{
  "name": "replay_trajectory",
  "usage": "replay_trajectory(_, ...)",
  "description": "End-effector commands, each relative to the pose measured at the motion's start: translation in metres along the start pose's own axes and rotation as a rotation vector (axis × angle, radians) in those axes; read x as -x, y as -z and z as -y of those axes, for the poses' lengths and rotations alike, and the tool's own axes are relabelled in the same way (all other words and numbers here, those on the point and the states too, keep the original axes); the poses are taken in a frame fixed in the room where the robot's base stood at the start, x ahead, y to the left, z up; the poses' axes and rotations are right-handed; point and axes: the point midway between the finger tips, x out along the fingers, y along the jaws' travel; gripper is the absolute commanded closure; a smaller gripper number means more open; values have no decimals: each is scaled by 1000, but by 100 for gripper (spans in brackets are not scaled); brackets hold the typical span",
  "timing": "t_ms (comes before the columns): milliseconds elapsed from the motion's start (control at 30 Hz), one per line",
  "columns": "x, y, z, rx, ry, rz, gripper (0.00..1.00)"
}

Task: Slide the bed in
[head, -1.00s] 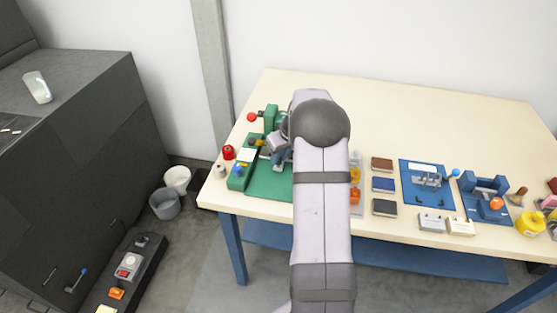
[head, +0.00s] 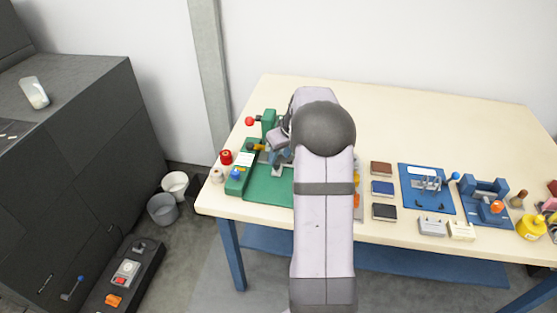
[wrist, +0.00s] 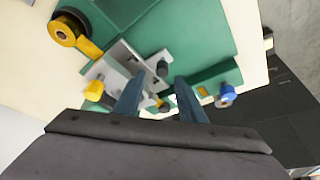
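The green press (head: 270,186) stands at the left end of the table, with a red-knobbed lever (head: 250,121) and a blue knob (head: 235,174). Its green body (wrist: 190,25) fills the upper middle of the wrist view. A grey metal plate or bracket (wrist: 123,62), perhaps the bed, lies there with a dark peg (wrist: 162,68) by it. My gripper (wrist: 160,80) is open, its two blue-grey fingers apart over the grey metal parts. The dark peg shows just beyond the gap between the fingertips; I cannot tell whether they touch anything. In the head view my arm hides much of the press's right side.
A yellow roll (wrist: 62,30), a yellow knob (wrist: 94,90) and a blue knob (wrist: 227,94) surround the fingers. Coloured blocks (head: 382,188) and blue fixtures (head: 427,189) stand to the right. The table's back is clear.

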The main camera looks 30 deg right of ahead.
Motion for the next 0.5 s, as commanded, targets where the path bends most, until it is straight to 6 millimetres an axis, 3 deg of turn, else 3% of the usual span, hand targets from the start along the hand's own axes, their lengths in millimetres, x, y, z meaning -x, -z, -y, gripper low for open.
replay_trajectory(233,31,0,-1,0,-3,-3,63)
replay_trajectory(500,41,0,-1,-1,-2,-1,63)
